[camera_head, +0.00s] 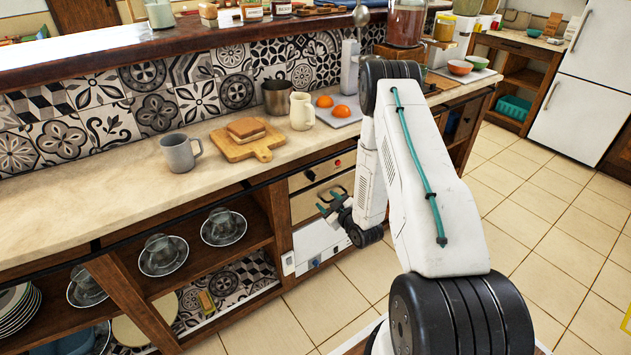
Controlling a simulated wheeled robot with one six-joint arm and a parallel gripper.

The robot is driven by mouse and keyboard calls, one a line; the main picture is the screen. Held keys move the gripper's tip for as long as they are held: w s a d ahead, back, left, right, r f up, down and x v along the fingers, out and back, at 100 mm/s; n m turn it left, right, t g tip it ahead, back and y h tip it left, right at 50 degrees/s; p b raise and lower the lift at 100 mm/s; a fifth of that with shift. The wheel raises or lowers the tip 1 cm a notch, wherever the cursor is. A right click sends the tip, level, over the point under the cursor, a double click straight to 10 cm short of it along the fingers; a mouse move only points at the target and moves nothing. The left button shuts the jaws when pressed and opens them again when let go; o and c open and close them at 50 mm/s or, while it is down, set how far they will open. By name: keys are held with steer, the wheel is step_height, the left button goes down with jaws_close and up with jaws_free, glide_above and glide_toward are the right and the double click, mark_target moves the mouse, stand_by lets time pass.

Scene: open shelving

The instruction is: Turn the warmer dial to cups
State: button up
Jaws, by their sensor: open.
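The warmer (305,207) is a beige-fronted unit built in under the counter, in the middle of the head view. A small dark dial (311,175) sits on its upper control strip, with a red spot (337,163) to the right. The dial's marks are too small to read, so its setting cannot be told. My gripper (329,201), with green-tipped fingers, is open and empty in front of the warmer's front, below and right of the dial. It appears apart from the dial. My gripper and arm hide part of the warmer's right side.
A white panel (318,245) lies below the warmer. The counter (225,185) above holds a grey mug (181,152), a bread board (233,149) and a cream jug (302,111). Open shelves at left hold cups on saucers (163,256). The tiled floor (540,225) at right is clear.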

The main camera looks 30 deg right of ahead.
mark_target(312, 177)
steer(key=w+r+t, duration=0.2)
steer(key=w+r, duration=0.2)
steer(key=w, duration=0.4)
steer(key=shift+w+n, duration=0.25)
steer(key=shift+n, duration=0.15)
steer(key=shift+d, duration=0.1)
steer(key=c, duration=1)
